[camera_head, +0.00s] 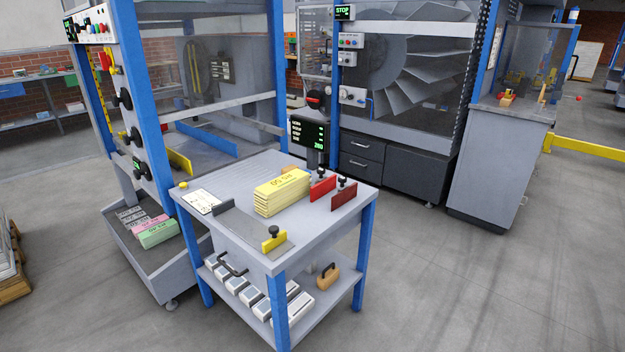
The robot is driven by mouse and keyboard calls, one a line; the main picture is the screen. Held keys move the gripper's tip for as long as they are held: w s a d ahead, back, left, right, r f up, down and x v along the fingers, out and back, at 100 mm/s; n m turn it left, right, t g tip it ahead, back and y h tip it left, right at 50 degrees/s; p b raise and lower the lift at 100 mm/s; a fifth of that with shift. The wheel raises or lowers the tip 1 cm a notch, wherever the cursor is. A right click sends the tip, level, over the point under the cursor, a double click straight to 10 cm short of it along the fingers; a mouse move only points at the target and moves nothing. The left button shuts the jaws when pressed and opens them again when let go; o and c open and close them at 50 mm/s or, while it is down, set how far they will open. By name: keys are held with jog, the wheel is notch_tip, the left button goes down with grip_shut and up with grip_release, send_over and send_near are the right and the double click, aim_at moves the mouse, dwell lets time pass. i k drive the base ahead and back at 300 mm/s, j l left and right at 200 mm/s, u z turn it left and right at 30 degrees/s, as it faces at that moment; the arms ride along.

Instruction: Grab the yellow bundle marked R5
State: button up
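A yellow bundle (283,203) of stacked flat sheets lies on top of the grey table (225,180) with blue legs. Dark lettering shows on its upper face, but it is too small to read surely. Two red upright plates with black knobs stand at its right: a brighter one (322,188) close to it and a darker one (344,203) farther right. My gripper is not in view.
A low tray at left holds a green bundle (158,232), a pink bundle (146,223) and grey ones. A dark display (310,133) stands behind the table. The lower shelf holds several white-grey blocks and a wooden piece (328,277). Floor at right (480,280) is clear.

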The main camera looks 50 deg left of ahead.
aim_at(271, 197)
jog(key=i+j, duration=0.15)
jog(key=j, duration=0.2)
jog(key=i+j, duration=0.15)
jog(key=j, duration=0.2)
jog(key=i+j+z, duration=0.1)
jog(key=j, duration=0.25)
jog(key=i+j, duration=0.2)
jog(key=j, duration=1)
jog(key=k+j, duration=0.1)
jog(key=j, duration=0.75)
jog(key=i+j, duration=0.2)
jog(key=j, duration=0.25)
jog(key=i+z, duration=0.05)
